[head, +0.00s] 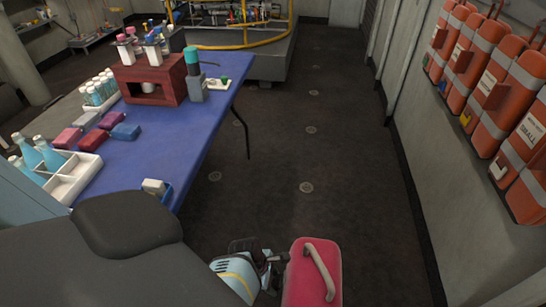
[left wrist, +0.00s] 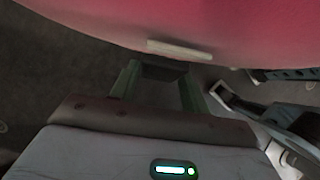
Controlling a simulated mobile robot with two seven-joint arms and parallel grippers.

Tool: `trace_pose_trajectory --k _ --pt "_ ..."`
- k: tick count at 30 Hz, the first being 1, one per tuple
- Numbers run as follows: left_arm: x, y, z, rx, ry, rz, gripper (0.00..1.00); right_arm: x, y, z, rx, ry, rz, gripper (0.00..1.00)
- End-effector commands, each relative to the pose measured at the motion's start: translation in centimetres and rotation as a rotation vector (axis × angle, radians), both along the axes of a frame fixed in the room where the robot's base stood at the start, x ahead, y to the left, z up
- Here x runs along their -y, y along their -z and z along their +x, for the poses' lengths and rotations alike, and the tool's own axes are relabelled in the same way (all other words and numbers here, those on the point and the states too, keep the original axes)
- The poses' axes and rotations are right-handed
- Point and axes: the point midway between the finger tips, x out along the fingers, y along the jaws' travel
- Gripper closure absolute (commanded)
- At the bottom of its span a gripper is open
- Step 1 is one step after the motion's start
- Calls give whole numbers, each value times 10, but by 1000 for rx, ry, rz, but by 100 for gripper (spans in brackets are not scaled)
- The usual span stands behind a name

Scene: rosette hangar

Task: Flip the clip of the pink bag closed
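The pink bag (head: 312,280) is at the bottom of the head view, with a pale handle on top. In the left wrist view its pink side (left wrist: 230,22) fills the top. A pale bar-shaped clip (left wrist: 180,49) shows on its lower edge. My left gripper (head: 272,268) is beside the bag, to its left. In the left wrist view its two greenish fingers (left wrist: 158,82) stand apart just below the clip, with a dark block near their tips. I cannot tell whether they touch it. A grey gripper-like part (left wrist: 250,100), perhaps my right gripper, shows at the right; its state is unclear.
A blue table (head: 150,150) at the left holds bottles, a red rack (head: 150,82), coloured blocks and a white tray (head: 78,175). Orange bags (head: 500,100) hang on the right wall. The dark floor (head: 320,130) between them is clear.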

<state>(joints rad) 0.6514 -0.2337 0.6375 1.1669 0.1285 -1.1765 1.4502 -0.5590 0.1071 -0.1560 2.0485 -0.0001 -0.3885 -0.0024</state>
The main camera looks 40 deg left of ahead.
Motion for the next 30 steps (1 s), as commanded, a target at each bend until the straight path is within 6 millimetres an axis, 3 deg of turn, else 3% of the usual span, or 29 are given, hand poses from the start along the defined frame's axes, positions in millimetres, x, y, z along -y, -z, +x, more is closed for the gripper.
trace_pose_trajectory --k 1,6,30 --pt "0 0 0 0 0 0 61 0 0 -1 -2 0 0 64" --pt "0 0 0 0 0 0 79 0 1 -4 -7 -1 0 64" --pt "3 7 1 129 0 -212 79 1 2 -6 -12 -3 -2 64"
